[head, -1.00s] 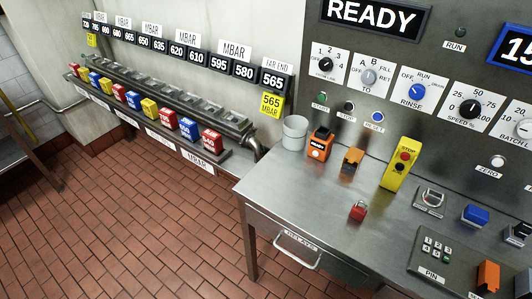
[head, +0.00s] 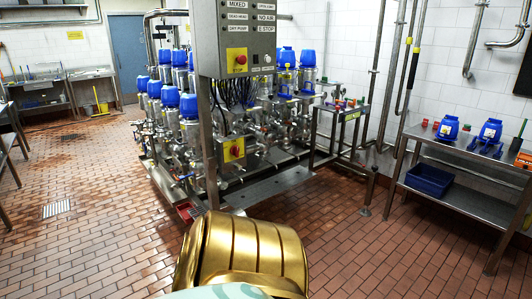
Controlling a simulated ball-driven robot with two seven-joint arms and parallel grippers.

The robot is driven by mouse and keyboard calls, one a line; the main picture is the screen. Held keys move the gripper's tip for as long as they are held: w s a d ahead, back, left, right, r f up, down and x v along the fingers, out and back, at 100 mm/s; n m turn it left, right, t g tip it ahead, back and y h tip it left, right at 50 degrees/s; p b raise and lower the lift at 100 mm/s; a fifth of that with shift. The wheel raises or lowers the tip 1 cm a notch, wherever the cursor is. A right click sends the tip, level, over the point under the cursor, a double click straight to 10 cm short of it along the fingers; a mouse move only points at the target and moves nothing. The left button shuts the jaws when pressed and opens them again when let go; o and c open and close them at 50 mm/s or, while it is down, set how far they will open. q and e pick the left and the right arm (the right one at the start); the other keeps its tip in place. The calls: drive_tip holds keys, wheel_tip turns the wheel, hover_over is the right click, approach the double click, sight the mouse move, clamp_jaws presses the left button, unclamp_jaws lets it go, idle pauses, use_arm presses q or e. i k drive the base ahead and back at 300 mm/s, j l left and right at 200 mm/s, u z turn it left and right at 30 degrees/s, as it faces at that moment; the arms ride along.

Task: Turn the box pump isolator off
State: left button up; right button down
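A yellow plate with a red knob (head: 234,149) is mounted low on the front of the valve skid. Another yellow plate with a red control (head: 237,60) sits on the lower left of the grey control box (head: 222,40). I cannot read a pump isolator label on either, nor tell the knobs' positions. Neither of my grippers is in view. A gold rounded part, which looks like part of my own body, fills the bottom centre.
The valve skid (head: 290,133) with several blue-topped valves stands mid-room. A steel shelf bench (head: 478,160) at right holds blue-topped valves and a blue bin (head: 429,179). Steel tables (head: 92,72) line the back left. The tiled floor (head: 100,230) at left is open.

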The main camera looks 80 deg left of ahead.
sight(234, 151)
drive_tip(key=u, duration=2.95)
drive_tip(key=i+l+u, duration=0.1)
drive_tip(key=i+l, duration=0.3)
drive_tip(key=i+l+u, duration=0.1)
drive_tip(key=i+l, duration=0.3)
drive_tip(key=l, duration=0.15)
drive_tip(key=i+l+u, duration=0.1)
drive_tip(key=i+l, duration=0.3)
drive_tip(key=l, duration=0.15)
